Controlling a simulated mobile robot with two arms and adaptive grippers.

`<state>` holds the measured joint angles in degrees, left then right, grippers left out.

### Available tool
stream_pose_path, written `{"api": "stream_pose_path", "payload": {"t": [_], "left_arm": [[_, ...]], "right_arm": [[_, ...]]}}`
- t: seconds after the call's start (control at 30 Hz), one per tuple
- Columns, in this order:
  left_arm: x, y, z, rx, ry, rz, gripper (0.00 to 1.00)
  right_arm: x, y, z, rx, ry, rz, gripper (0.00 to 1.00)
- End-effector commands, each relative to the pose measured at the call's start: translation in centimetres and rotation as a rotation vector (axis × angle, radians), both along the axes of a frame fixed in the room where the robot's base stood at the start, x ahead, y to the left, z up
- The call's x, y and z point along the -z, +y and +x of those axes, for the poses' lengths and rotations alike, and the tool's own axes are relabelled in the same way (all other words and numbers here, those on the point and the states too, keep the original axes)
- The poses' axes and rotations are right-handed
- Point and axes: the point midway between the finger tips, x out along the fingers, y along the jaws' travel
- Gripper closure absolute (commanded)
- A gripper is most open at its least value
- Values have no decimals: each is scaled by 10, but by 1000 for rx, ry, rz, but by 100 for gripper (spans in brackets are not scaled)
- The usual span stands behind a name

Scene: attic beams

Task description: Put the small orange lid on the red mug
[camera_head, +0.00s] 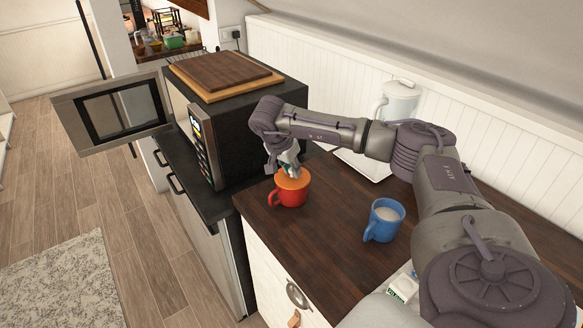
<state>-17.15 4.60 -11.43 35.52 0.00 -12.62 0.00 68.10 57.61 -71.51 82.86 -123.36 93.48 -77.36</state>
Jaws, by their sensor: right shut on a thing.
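The red mug (289,196) stands upright on the dark wooden counter, near its left corner, handle to the left. The small orange lid (292,180) is at the mug's top and covers its opening in this view. I cannot tell whether it rests fully on the rim. My right gripper (291,172) points down from above and is shut on the lid; its fingertips are small and partly hidden by the wrist. My left gripper is not in view.
A blue mug (384,220) with pale contents stands right of the red mug. A microwave (255,115) with its door (117,112) open stands left, cutting boards (221,73) on top. A white kettle (398,101) stands behind my arm. Dark counter (318,245) in front is clear.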

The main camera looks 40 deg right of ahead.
Motion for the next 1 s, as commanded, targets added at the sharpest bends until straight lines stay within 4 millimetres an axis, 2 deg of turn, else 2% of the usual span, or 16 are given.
{"api": "stream_pose_path", "payload": {"t": [0.37, 0.4, 0.57, 0.77, 0.93, 1.0], "left_arm": [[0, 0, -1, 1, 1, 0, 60], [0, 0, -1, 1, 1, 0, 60], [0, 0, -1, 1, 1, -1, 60], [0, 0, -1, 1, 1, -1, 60], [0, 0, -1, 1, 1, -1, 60], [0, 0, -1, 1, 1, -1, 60]], "right_arm": [[1, 0, 0, 0, 0, 0, 100], [1, 0, 0, 0, 0, 0, 75], [1, 0, 0, 0, 0, 0, 49], [1, 0, 0, 0, 0, 0, 49], [1, 0, 0, 0, 0, 0, 24], [1, 0, 0, 0, 0, 0, 24]]}}
